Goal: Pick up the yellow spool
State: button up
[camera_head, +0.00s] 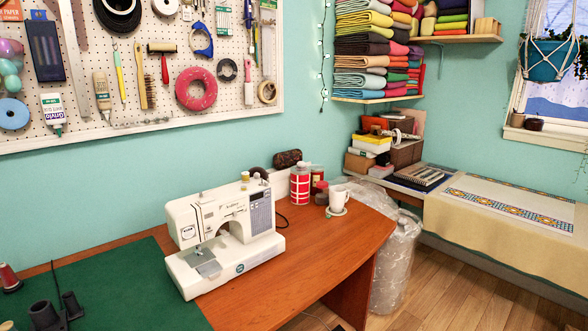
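No clearly yellow spool stands out. A small pale-yellow piece (8,326) shows at the bottom left corner, cut off by the frame, and I cannot tell if it is a spool. A red spool (8,277) stands at the left edge of the green mat (140,285). Small spool-like parts (256,177) sit on top of the white sewing machine (222,230), too small to identify surely. I see no part that is surely my gripper.
Dark grey objects (45,314) stand on the mat at lower left; I cannot tell what they are. The table is clear right of the machine.

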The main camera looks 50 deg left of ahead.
aim_at(245, 178)
jog(key=u, duration=0.2)
jog(key=i, duration=1.45)
jog(key=u, duration=1.25)
jog(key=i, duration=0.9)
jog(key=u, duration=1.3)
jog(key=i, duration=0.45)
jog(key=u, duration=0.25)
